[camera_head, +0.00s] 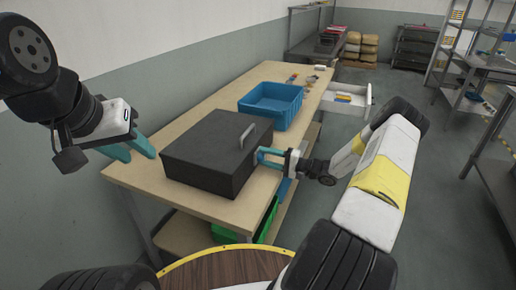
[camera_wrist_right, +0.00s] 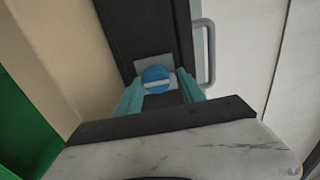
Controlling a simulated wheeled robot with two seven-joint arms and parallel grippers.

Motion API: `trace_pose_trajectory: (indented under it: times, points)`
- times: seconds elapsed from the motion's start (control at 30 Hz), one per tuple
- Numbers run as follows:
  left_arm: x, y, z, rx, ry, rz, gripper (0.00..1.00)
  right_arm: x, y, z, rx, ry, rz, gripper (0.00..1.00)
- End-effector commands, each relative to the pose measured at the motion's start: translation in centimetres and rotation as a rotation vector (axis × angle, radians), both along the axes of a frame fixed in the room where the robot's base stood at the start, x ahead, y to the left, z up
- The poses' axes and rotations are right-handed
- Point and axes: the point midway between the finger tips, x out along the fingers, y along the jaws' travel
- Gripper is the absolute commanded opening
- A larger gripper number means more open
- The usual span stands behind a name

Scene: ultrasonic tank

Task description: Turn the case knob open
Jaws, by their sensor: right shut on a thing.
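The case (camera_head: 205,145) is a dark grey, closed box on the wooden workbench, with a metal handle (camera_head: 247,135) at its right edge. In the right wrist view the case knob (camera_wrist_right: 156,79) is a blue disc with a pale bar, on a grey plate on the case's side. My right gripper (camera_head: 260,156) is at that side, its teal fingertips (camera_wrist_right: 158,92) shut on the knob, one on each side. In the head view the knob is hidden by the gripper. My left gripper (camera_head: 139,157) is open and empty, in front of and left of the case.
A blue bin (camera_head: 271,104) stands behind the case on the workbench (camera_head: 150,172). A white tray (camera_head: 346,99) with small coloured items is to its right. A green bin (camera_head: 268,220) sits below the bench top.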

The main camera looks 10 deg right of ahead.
Motion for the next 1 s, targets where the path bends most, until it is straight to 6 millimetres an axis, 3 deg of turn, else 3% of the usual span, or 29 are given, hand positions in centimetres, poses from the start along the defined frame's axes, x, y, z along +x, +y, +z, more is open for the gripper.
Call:
trace_pose_trajectory:
  times: [0.03, 0.27, 0.3, 0.37, 1.0]
  points:
    - [0.0, 0.0, 0.0, 0.0, 0.0, 0.0, 0.36, -0.49, 0.15, -1.08, -0.014, 0.019, 0.005, 0.06]
    - [0.0, 0.0, 0.0, 0.0, 0.0, 0.0, 0.36, -0.49, 0.16, -1.07, -0.014, 0.019, 0.006, 0.06]
    - [0.0, 0.0, 0.0, 0.0, 0.0, 0.0, 0.36, -0.49, 0.16, -1.07, -0.014, 0.019, 0.006, 0.48]
    - [0.0, 0.0, 0.0, 0.0, 0.0, 0.0, 0.36, -0.47, 0.16, -1.03, -0.013, 0.018, 0.006, 0.59]
    - [0.0, 0.0, 0.0, 0.0, 0.0, 0.0, 0.36, -0.23, -0.23, -0.46, -0.01, 0.009, 0.0, 0.59]
